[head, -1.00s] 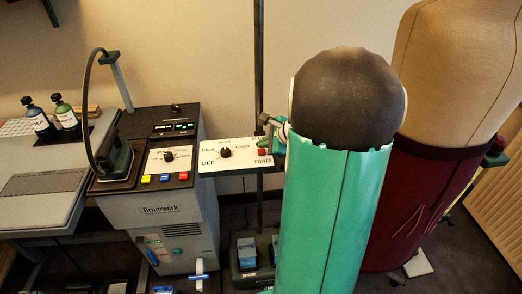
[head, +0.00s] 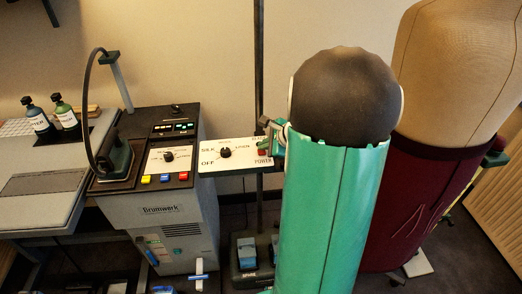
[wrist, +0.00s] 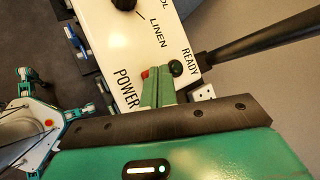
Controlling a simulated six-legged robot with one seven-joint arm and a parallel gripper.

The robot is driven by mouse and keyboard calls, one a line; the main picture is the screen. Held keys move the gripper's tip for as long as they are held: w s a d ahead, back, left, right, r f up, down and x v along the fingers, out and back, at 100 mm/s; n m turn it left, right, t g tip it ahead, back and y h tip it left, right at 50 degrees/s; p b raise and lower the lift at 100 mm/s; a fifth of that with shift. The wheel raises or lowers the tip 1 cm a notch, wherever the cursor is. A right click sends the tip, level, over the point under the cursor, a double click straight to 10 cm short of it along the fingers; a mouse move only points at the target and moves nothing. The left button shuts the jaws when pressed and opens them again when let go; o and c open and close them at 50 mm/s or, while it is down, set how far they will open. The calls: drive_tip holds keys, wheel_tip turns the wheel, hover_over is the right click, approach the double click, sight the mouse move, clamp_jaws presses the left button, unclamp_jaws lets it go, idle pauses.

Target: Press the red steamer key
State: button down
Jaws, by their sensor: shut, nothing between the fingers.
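The white control panel (head: 207,157) has a black dial (head: 225,152) and the words OFF, SILK, LINEN and POWER. The red key (head: 263,152) sits above the word POWER at the panel's right end. My gripper (head: 272,146) is over that end, its green fingers shut and empty. In the wrist view the fingertips (wrist: 154,72) lie over the panel between POWER and READY. A small part of the red key (wrist: 145,74) shows beside the left fingertip; the rest is hidden. I cannot tell whether the fingers touch it.
A dark green round knob or lamp (wrist: 176,67) stands right beside the fingertips. The Brimwerk machine (head: 160,210) to the left has yellow, blue and red keys. A dress form (head: 450,80) stands close on the right. A dark pole (head: 258,60) rises behind the panel.

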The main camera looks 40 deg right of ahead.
sight(265, 152)
drive_tip(key=shift+f, duration=0.2)
idle(0.5)
drive_tip(key=shift+r, duration=0.65)
drive_tip(key=shift+r, duration=3)
